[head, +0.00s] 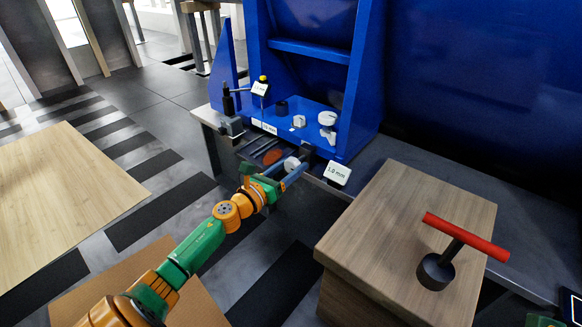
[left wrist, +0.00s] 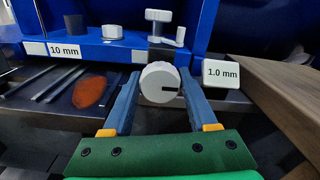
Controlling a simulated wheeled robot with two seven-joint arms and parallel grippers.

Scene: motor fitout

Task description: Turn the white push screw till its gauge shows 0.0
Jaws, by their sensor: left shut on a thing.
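The white push screw (left wrist: 160,84) has a round white head with a dark mark pointing to the right. It sits at the front of the blue machine, and in the head view its head (head: 291,164) is partly hidden by my gripper. My left gripper (head: 293,170) is shut on it, with one blue-grey finger on each side of the head in the left wrist view (left wrist: 159,92). Its gauge, a white display (left wrist: 221,73) to the right of the screw, reads 1.0 mm. The gauge (head: 337,173) also shows in the head view.
The blue machine frame (head: 367,75) rises behind the screw. A second white display with a yellow cap (head: 261,87) and a 10 mm label (left wrist: 66,50) are on it. A wooden block (head: 375,230) at right bears a red-handled tool (head: 465,238).

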